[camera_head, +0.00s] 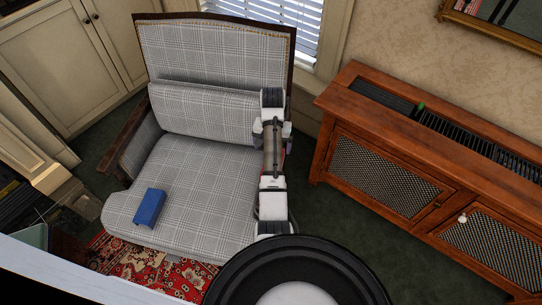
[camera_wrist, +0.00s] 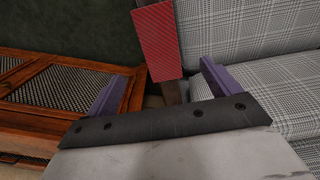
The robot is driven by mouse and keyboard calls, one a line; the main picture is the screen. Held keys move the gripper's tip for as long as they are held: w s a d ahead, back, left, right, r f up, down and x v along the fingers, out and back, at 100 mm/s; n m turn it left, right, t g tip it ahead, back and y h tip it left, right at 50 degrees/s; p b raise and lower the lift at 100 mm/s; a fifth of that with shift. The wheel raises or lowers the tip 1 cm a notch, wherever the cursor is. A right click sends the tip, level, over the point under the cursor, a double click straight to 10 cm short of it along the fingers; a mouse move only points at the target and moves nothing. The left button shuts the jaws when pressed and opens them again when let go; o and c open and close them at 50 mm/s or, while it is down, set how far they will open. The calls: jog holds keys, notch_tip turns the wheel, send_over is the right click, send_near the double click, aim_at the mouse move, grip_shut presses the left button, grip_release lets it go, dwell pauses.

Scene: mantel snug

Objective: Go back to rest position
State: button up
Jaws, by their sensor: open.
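My gripper (camera_wrist: 164,75) shows in the wrist view with its two purple fingers spread apart and nothing between the tips. A flat red textured thing (camera_wrist: 155,40) is beyond the fingertips, beside the plaid seat and above a dark wooden part of it; I cannot tell what it is or whether it touches anything. In the head view my arm stretches over the right side of the plaid armchair (camera_head: 185,190). The fingers cannot be made out there, and only a sliver of red shows beside the arm.
A blue block-like object (camera_head: 149,207) lies on the left front of the seat. A wooden cabinet (camera_head: 320,150) with mesh doors stands to the right, with dark green floor between. A patterned red rug (camera_head: 150,272) lies in front of the armchair. Pale cupboards (camera_head: 50,60) stand at the left.

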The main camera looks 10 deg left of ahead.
jog(key=shift+r, duration=0.35)
jog(key=shift+w, duration=0.1)
